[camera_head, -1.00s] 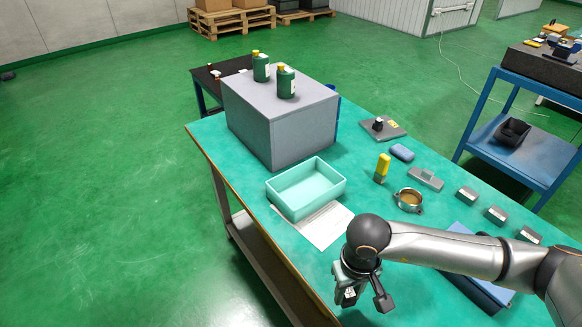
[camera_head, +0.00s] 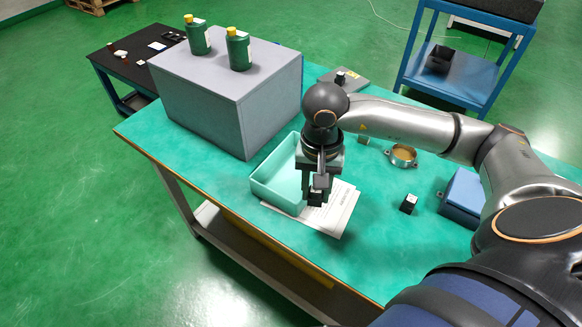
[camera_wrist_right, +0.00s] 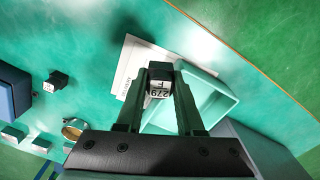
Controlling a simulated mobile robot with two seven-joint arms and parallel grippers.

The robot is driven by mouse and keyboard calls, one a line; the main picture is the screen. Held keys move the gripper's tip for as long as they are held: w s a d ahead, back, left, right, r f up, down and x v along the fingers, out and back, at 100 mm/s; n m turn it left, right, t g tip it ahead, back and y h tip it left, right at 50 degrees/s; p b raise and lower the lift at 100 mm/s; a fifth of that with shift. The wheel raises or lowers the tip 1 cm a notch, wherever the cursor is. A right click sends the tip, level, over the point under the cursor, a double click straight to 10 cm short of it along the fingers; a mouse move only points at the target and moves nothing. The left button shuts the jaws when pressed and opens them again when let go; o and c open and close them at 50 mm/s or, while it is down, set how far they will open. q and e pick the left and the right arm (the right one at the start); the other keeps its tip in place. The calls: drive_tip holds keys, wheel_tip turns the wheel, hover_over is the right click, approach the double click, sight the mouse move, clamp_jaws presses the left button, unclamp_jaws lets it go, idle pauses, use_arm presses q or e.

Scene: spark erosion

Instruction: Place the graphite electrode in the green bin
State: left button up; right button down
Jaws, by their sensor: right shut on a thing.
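The graphite electrode (camera_head: 315,199) is a small dark block between the fingertips of my right gripper (camera_head: 317,190). In the right wrist view the electrode (camera_wrist_right: 159,78) shows a white face with dark print, and my right gripper (camera_wrist_right: 160,92) is shut on it. The green bin (camera_head: 274,194) is an open, pale green tray on the table. In the head view the gripper hangs in front of the bin's right part and hides some of it. In the right wrist view the electrode overlaps the corner of the bin (camera_wrist_right: 217,92) and the paper. My left gripper is not in view.
A printed sheet (camera_head: 338,210) lies beside the bin. A large grey box (camera_head: 240,100) with two green bottles stands behind it. Another small dark block (camera_head: 409,203), a round metal ring (camera_head: 402,155) and a blue case (camera_head: 463,198) are to the right.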

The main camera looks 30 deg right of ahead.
drive_tip(key=d+r+m+b, duration=0.2)
drive_tip(key=d+r+m, duration=0.1)
drive_tip(key=r+m, duration=0.15)
drive_tip(key=p, duration=0.2)
hover_over(295, 176)
drive_tip(key=s, duration=0.1)
drive_tip(key=shift+m, duration=0.35)
wheel_tip(295, 176, down, 9)
drive_tip(key=shift+s+a+r, duration=0.1)
drive_tip(key=shift+s, duration=0.05)
drive_tip(key=shift+w+f, duration=0.35)
drive_tip(key=shift+f, duration=0.1)
drive_tip(key=f, duration=0.3)
drive_tip(key=shift+w+f, duration=0.2)
drive_tip(key=shift+f, duration=0.05)
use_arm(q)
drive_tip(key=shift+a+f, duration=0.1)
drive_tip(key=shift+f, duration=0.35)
